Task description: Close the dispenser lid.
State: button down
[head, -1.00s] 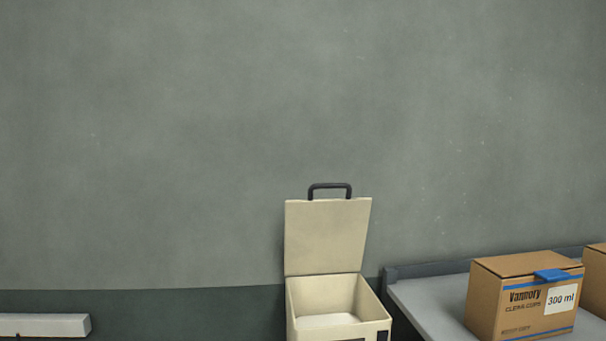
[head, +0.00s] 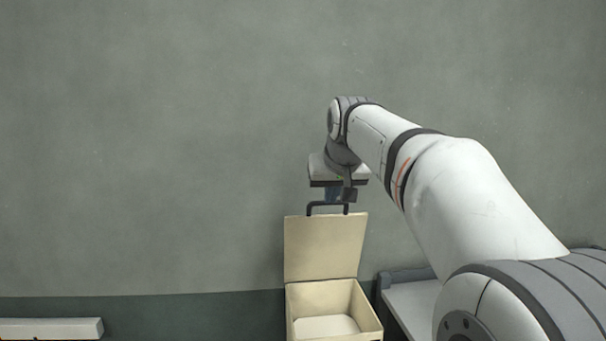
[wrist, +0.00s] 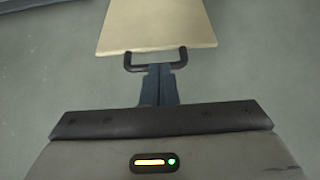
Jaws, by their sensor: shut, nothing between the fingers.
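The cream dispenser (head: 292,318) stands in the lower middle of the head view, with its inside showing. Its lid (head: 325,247) is open and stands up at the back edge; it also shows at the top of the wrist view (wrist: 158,25). A dark handle (head: 313,208) sits on the lid's upper edge. My gripper (head: 343,197) is just above the handle in the head view. In the wrist view my gripper's blue-grey fingers (wrist: 160,70) are together, with tips at the handle bar (wrist: 130,64). I cannot tell whether they touch it.
A grey table (head: 410,303) stands to the right, partly hidden behind my arm. A white ledge or box (head: 50,328) is at the lower left. A plain grey wall (head: 150,150) lies behind. The space left of the dispenser looks clear.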

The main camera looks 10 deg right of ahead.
jog(key=w+r+t+p, duration=0.1)
jog(key=w+r, duration=0.3)
jog(key=r, duration=0.3)
jog(key=p, duration=0.3)
send_over(322, 215)
notch_tip(322, 215, down, 8)
jog(key=shift+f, duration=0.1)
jog(key=shift+s, duration=0.3)
jog(key=shift+f, duration=0.35)
jog(key=shift+s, duration=0.1)
